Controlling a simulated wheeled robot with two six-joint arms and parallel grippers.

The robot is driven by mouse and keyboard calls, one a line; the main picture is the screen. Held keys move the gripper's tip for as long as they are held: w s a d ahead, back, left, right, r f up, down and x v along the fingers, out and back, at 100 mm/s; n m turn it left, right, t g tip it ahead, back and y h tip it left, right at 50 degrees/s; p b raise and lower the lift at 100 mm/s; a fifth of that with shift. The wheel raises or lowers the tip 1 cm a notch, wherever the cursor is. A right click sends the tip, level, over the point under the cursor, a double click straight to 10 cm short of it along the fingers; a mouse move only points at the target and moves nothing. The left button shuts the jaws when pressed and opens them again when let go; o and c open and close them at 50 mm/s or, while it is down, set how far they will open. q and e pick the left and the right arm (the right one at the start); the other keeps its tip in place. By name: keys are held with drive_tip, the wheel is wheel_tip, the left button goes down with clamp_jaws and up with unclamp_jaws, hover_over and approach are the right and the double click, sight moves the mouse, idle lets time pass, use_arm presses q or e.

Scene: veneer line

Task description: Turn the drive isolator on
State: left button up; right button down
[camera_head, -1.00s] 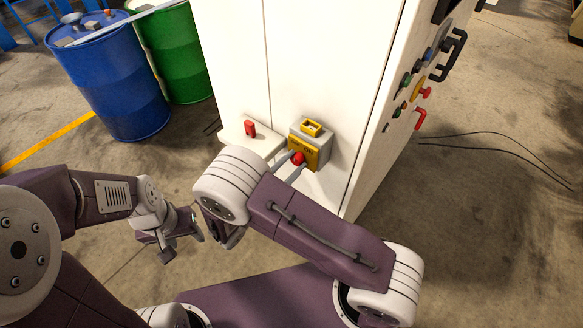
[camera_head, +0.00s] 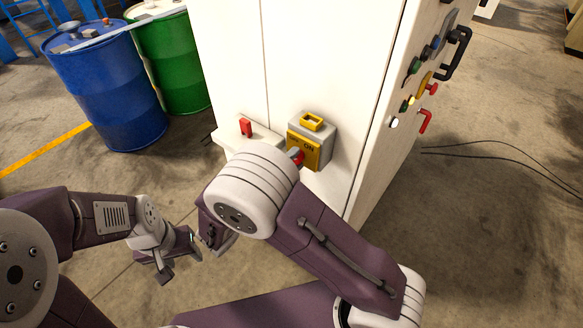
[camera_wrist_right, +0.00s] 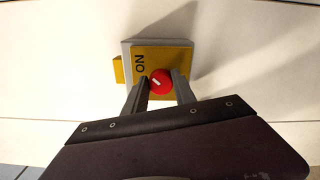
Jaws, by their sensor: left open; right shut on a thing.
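The drive isolator (camera_head: 317,151) is a grey box with a yellow faceplate marked ON and a yellow loop on top, fixed to the white cabinet. Its red round knob (camera_wrist_right: 160,82) sits between the two fingers of my right gripper (camera_wrist_right: 159,88), which is shut on it. A short white mark shows on the knob, left of its centre. In the head view the knob (camera_head: 296,156) is partly visible, and my right wrist hides most of the gripper. My left gripper (camera_head: 183,264) is open and empty, low and to the left, away from the cabinet.
A ledge (camera_head: 262,133) with a red switch (camera_head: 246,127) is left of the isolator. The cabinet's right side carries buttons, a red handle (camera_head: 425,121) and a black handle (camera_head: 455,54). Blue (camera_head: 108,90) and green (camera_head: 176,62) drums stand at left. Cables lie on the floor at right.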

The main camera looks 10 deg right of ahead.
drive_tip(key=shift+w+r+m, duration=0.1)
drive_tip(key=shift+r+m, duration=0.1)
drive_tip(key=shift+m, duration=0.2)
